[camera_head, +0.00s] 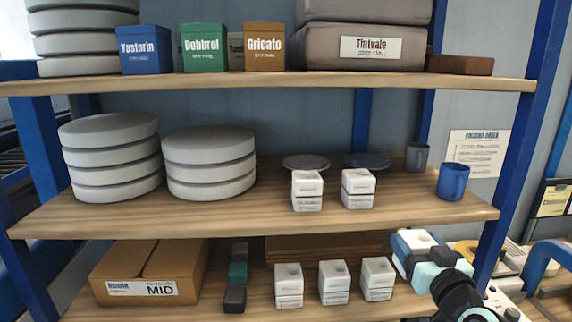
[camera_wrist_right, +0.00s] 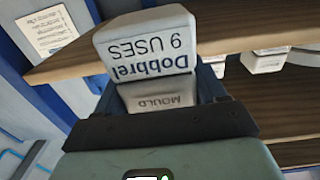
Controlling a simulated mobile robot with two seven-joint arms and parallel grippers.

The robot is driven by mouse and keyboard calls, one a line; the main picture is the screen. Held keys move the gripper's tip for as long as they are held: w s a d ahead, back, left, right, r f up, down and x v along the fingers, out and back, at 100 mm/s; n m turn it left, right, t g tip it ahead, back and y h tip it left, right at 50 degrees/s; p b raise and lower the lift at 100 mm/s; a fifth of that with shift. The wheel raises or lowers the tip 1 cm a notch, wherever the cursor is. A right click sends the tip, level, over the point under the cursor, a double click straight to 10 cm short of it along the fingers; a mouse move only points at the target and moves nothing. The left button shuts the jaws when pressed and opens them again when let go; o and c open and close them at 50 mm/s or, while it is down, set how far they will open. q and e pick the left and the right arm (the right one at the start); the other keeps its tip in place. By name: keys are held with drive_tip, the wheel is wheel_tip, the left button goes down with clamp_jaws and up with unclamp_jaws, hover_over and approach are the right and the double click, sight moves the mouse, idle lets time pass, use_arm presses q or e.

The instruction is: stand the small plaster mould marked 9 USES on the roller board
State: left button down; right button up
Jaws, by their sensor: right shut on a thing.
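The small plaster mould (camera_wrist_right: 145,42) is a pale block; the right wrist view shows its print "Dobbrel 9 USES" upside down, with "MOULD" on the part below. My right gripper (camera_wrist_right: 158,92) is shut on it, with a finger on each side. In the head view my right gripper (camera_head: 432,257) is at the lower right, beside the shelf's right post, with the white top of the mould (camera_head: 414,238) showing in it. My left gripper is not in view. I cannot make out the roller board for certain in either view.
Similar white moulds stand on the middle shelf (camera_head: 400,212) and bottom shelf. Grey round stacks (camera_head: 110,155) fill the middle shelf's left. A blue cup (camera_head: 452,182) stands near its right end. A cardboard box (camera_head: 150,270) is at lower left. The blue right post (camera_head: 520,140) is close to my right arm.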

drive_tip(key=a+f, duration=0.2)
drive_tip(key=f, duration=1.1)
drive_tip(key=a+f, duration=0.3)
drive_tip(key=f, duration=1.1)
drive_tip(key=a+f+h, duration=0.1)
drive_tip(key=a+f, duration=0.2)
drive_tip(key=f, duration=1)
drive_tip(key=shift+s+a+f+m, duration=0.2)
drive_tip(key=shift+s+m, duration=0.05)
drive_tip(key=shift+m, duration=0.05)
